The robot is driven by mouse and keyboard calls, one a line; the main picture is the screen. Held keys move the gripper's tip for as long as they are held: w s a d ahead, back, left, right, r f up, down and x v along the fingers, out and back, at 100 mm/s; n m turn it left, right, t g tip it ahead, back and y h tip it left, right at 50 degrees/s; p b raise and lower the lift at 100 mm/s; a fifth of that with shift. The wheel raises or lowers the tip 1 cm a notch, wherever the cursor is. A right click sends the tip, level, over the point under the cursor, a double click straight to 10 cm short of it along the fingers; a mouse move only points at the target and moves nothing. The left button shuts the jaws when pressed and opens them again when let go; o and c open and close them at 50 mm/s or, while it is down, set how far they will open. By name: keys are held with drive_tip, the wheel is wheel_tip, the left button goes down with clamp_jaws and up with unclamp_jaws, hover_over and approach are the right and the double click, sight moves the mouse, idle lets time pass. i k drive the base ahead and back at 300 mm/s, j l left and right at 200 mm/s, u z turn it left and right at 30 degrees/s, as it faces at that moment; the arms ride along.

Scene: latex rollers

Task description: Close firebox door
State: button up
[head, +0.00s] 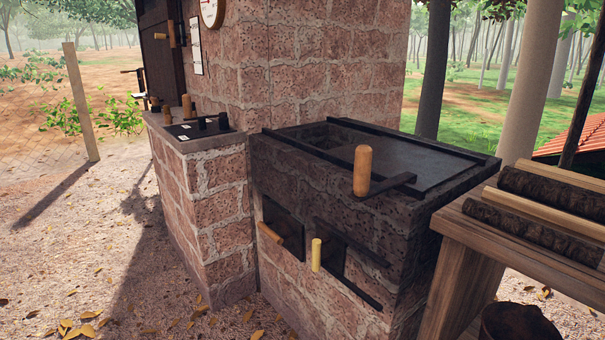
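A stone stove block (330,310) stands in the middle of the head view, with low metal fittings on its front face. At the left of that face is a dark square panel or opening (284,219) with a brown wooden handle (270,233) at its lower left. To its right, two dark slanted rails (352,243) frame another dark area, with an upright pale yellow handle (316,254) at its left end. I cannot tell which is the firebox door, or how far either stands open. My gripper is not in view.
The stove's dark top (440,160) carries a flat bar with an upright wooden handle (362,171). A wooden table (462,222) with split logs (550,205) stands close at the right. A lower brick counter (205,190) adjoins at the left. The leaf-strewn ground in the left foreground is clear.

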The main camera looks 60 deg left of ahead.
sight(424, 168)
drive_tip(key=u, duration=2)
